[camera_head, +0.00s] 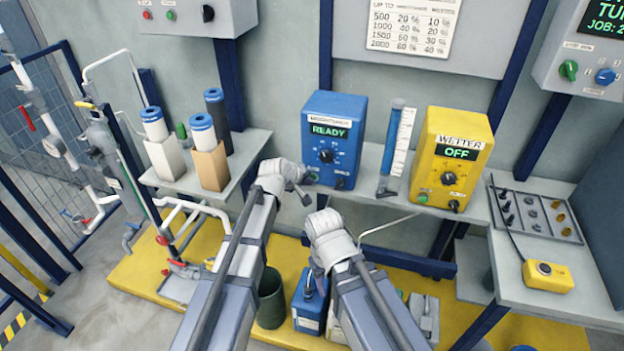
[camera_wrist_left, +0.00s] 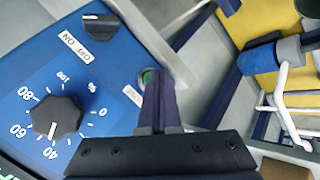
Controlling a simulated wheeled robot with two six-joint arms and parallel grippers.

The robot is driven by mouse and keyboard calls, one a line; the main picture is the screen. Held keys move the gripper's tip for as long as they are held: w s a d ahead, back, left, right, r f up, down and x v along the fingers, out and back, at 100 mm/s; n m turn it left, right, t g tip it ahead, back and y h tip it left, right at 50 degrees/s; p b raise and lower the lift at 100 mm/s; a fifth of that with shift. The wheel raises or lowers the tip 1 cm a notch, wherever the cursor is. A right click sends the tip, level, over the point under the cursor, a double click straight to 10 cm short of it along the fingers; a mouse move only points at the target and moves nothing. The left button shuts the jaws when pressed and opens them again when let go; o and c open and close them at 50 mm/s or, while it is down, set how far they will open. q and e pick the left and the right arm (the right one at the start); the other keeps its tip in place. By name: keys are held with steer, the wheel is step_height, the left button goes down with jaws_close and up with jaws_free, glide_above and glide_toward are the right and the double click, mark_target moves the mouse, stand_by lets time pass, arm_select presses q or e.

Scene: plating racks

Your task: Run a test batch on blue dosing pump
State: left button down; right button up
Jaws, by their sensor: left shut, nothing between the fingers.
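The blue dosing pump (camera_head: 334,112) stands on the grey shelf at the centre, its display reading READY. In the left wrist view its face (camera_wrist_left: 60,60) carries a black dial knob (camera_wrist_left: 55,117), the white mark pointing near 40. It also has a black OFF/ON switch (camera_wrist_left: 100,27) and a green button (camera_wrist_left: 148,77). My left gripper (camera_head: 306,184) is shut and empty at the pump's lower left. In the wrist view its fingertips (camera_wrist_left: 158,74) lie at the green button; contact is unclear. My right gripper (camera_head: 322,207) is below the shelf's front, its fingers too hidden to read.
White cartridges (camera_head: 155,125) stand on the left shelf. A yellow button box (camera_head: 547,276) lies on the right bench.

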arm_select(q)
steer(key=shift+w+d, duration=0.1)
steer(key=shift+w, duration=0.1)
steer(key=shift+s, duration=0.1)
stand_by(0.4)
steer(key=shift+s+a, duration=0.3)
steer(key=shift+s, duration=0.5)
steer(key=s, duration=0.1)
steer(key=s+a, duration=0.1)
steer(key=s, duration=0.2)
steer(key=shift+s+a, duration=0.3)
steer(key=shift+s, duration=0.1)
stand_by(0.5)
